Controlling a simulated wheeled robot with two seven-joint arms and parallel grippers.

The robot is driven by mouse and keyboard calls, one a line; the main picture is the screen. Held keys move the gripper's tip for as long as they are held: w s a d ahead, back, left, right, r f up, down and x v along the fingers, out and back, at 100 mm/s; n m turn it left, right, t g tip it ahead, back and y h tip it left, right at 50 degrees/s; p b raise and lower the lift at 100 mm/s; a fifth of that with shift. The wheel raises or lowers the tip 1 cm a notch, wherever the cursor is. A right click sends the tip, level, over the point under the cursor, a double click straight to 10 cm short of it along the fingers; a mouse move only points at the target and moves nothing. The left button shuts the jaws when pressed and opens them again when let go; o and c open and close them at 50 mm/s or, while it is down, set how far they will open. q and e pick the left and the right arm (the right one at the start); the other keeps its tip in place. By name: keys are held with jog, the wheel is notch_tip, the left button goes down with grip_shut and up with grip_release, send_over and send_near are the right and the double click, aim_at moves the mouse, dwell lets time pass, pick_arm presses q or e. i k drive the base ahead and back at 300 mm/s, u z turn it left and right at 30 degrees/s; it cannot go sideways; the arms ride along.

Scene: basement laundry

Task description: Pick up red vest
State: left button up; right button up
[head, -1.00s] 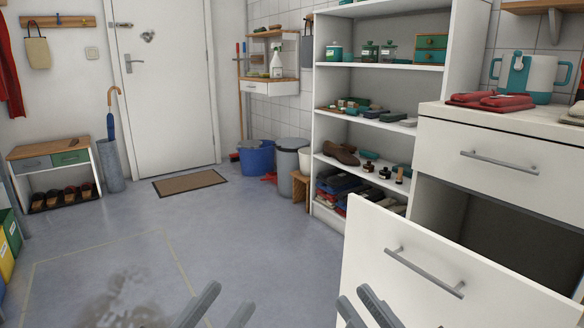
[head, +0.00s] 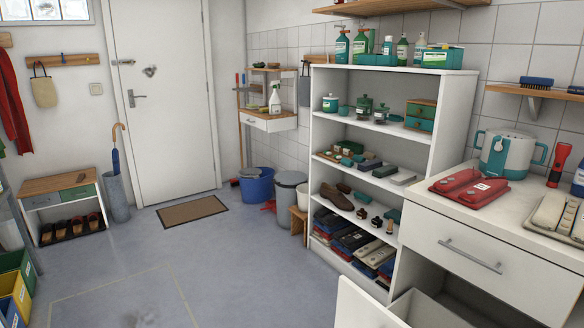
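A red folded item (head: 470,188) with a pale label lies on the white counter top (head: 478,220) at the right, in two long side-by-side parts. I cannot tell for sure that it is a vest. A red garment (head: 12,108) hangs at the far left edge, partly cut off by the frame. Several folded pieces in red, blue, black and beige (head: 354,240) lie on the bottom shelf of the white shelf unit. Neither of my grippers is in view.
An open drawer (head: 367,305) juts out below the counter at the bottom right. The grey floor (head: 185,270) in the middle is mostly clear.

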aim_at(467, 187)
jog(key=z, duration=1.5)
